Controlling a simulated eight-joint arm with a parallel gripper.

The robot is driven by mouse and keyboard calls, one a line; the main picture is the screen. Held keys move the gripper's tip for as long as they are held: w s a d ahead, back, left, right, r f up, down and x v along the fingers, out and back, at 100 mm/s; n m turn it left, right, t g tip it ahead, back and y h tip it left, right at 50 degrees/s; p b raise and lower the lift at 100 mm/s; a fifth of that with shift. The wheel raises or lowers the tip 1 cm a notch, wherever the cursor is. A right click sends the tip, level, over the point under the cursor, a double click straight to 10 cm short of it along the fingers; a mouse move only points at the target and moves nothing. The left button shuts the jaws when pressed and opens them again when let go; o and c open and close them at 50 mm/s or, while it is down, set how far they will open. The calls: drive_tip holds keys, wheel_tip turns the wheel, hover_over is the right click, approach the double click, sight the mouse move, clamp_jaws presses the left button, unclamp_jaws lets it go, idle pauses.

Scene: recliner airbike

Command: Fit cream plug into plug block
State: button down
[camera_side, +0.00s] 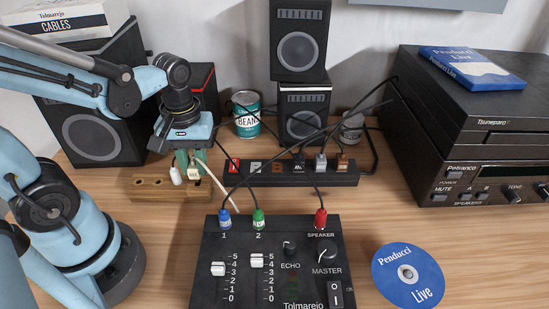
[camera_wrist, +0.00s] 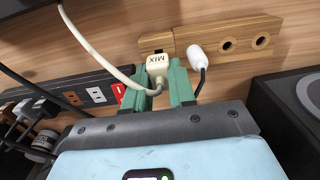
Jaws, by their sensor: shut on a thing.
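The cream plug (camera_wrist: 158,64), marked MIX, is held between the green fingers of my gripper (camera_wrist: 158,82). Its cream cable loops away to the upper left in the wrist view. In the side view my gripper (camera_side: 188,160) points down over the wooden plug block (camera_side: 150,187), near its right end. The block also shows in the wrist view (camera_wrist: 245,28), with two round holes and a dark opening just beyond the cream plug. A white rounded plug (camera_wrist: 198,54) with a black cable is at the block beside my right finger. I cannot tell whether the cream plug touches the block.
A black power strip (camera_side: 260,180) with a red switch and several plugs lies right of the block. A black mixer (camera_side: 215,285) with cabled plugs stands in front. A speaker (camera_side: 92,135) and a bean can (camera_side: 246,115) stand behind. Bare table lies left of the mixer.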

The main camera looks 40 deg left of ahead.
sight(194, 164)
drive_tip(key=shift+f, duration=1.05)
drive_tip(key=c, duration=0.9)
unclamp_jaws()
drive_tip(key=shift+o, duration=0.2)
wheel_tip(194, 164, up, 12)
idle(0.4)
drive_tip(key=shift+w+d+f+m+t, duration=0.2)
drive_tip(key=shift+w+f+m+t, duration=0.2)
drive_tip(key=shift+m+t, duration=0.15)
drive_tip(key=shift+w+d+f+m+t, duration=0.35)
drive_tip(key=shift+w+m+t, duration=0.35)
drive_tip(key=shift+m+t, duration=0.45)
drive_tip(key=shift+w+d+f+m+t, duration=0.3)
drive_tip(key=shift+w+m+t, duration=0.5)
drive_tip(key=shift+m, duration=0.6)
drive_tip(key=shift+w+d+f+m+t, duration=0.35)
drive_tip(key=shift+w+m+t, duration=0.3)
drive_tip(key=shift+m+t, duration=0.5)
